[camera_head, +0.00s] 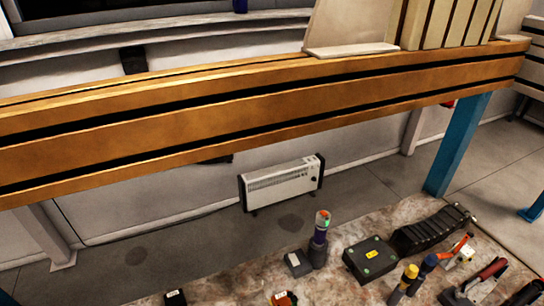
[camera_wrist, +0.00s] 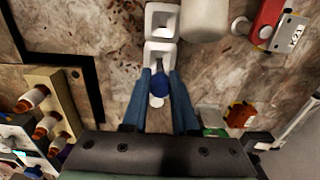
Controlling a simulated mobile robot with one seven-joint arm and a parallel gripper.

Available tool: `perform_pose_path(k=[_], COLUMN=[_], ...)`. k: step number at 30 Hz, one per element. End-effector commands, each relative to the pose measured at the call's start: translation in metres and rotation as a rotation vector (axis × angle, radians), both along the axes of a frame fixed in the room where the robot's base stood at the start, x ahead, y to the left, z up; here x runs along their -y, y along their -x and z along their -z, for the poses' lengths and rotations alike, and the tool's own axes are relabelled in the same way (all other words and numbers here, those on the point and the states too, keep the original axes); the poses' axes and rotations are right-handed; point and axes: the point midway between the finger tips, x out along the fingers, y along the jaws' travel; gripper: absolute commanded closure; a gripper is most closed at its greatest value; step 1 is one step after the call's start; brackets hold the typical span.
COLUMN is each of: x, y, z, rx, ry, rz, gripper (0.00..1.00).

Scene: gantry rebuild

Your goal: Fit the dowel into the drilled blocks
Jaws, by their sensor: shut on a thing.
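In the wrist view, my gripper (camera_wrist: 158,76) has two blue fingers closed around a small piece with a round blue part, seen from above, that I take for the dowel (camera_wrist: 159,86). A pale part shows just below the blue one. The lower end of the piece is hard to make out. Two white square pieces with hollow centres, probably the drilled blocks, stand in line ahead of the fingertips: a nearer block (camera_wrist: 147,55) and a farther block (camera_wrist: 150,20). The fingertips are close to the nearer block; I cannot tell whether they touch. My gripper and the blocks do not show in the head view.
The wrist view shows a white cylinder (camera_wrist: 205,18) right of the blocks, a red labelled item (camera_wrist: 270,25) and a wooden holder with bottles (camera_wrist: 60,98). The head view shows a cluttered worktop with a black case (camera_head: 370,258), below an orange beam (camera_head: 260,112).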

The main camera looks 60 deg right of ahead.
Motion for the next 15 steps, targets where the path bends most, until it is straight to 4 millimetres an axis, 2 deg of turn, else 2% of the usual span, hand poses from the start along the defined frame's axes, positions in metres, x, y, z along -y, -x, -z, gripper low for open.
perform_pose_path(k=[15], x=[0.0], y=[0.0], z=[0.027], rx=[0.0], ry=[0.0], rz=[0.0], gripper=[1.0])
